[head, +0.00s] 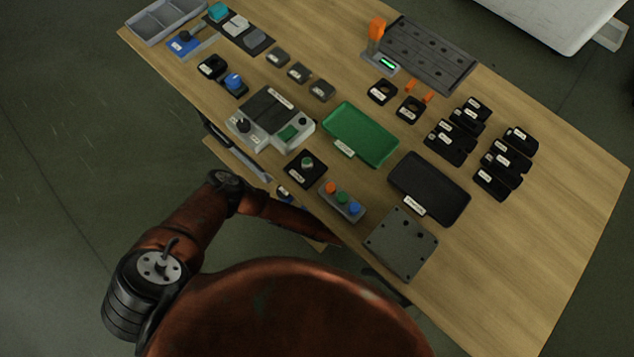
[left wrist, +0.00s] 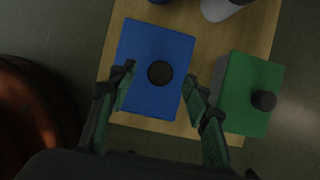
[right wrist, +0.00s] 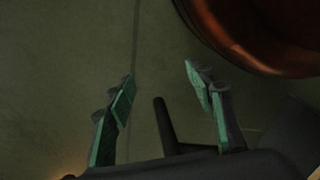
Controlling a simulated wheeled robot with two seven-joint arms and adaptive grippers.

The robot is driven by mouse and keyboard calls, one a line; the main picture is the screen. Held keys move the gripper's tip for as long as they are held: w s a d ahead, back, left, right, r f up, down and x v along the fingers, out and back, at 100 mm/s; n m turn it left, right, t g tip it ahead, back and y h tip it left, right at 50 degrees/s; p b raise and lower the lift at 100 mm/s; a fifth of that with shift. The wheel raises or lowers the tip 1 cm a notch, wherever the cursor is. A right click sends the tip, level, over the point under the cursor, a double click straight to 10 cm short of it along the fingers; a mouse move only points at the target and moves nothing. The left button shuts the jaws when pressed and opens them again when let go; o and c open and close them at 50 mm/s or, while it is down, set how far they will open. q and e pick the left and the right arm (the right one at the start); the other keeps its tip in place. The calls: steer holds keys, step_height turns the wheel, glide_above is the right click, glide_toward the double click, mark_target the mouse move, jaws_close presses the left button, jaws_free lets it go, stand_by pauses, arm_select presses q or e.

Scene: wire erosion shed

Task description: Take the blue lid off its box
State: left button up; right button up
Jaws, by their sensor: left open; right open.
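In the left wrist view the blue lid (left wrist: 150,42) is a flat square with a round black knob (left wrist: 160,73) at its middle. It covers its box, whose walls I cannot make out from above. My left gripper (left wrist: 157,79) is open over the lid, with the knob between its fingertips in the picture. I cannot tell how high the fingers are above it, and they hold nothing. My right gripper (right wrist: 160,78) is open and empty over the floor in the right wrist view. In the head view neither gripper can be made out.
A green-lidded box (left wrist: 252,88) with a black knob stands close to the right of the blue lid. A whitish rounded object (left wrist: 222,8) is beyond. The wooden table (head: 550,250) carries a green tray (head: 361,134), a black tray (head: 429,188) and several labelled parts.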

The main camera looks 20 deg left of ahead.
arm_select(q)
steer(key=shift+b+x, duration=0.35)
steer(key=shift+x, duration=0.6)
arm_select(e)
steer(key=r, duration=0.2)
steer(key=w+r, duration=0.1)
steer(key=shift+a, duration=0.35)
arm_select(q)
steer(key=shift+c, duration=0.4)
steer(key=c, duration=1.1)
jaws_close()
steer(key=shift+r, duration=0.2)
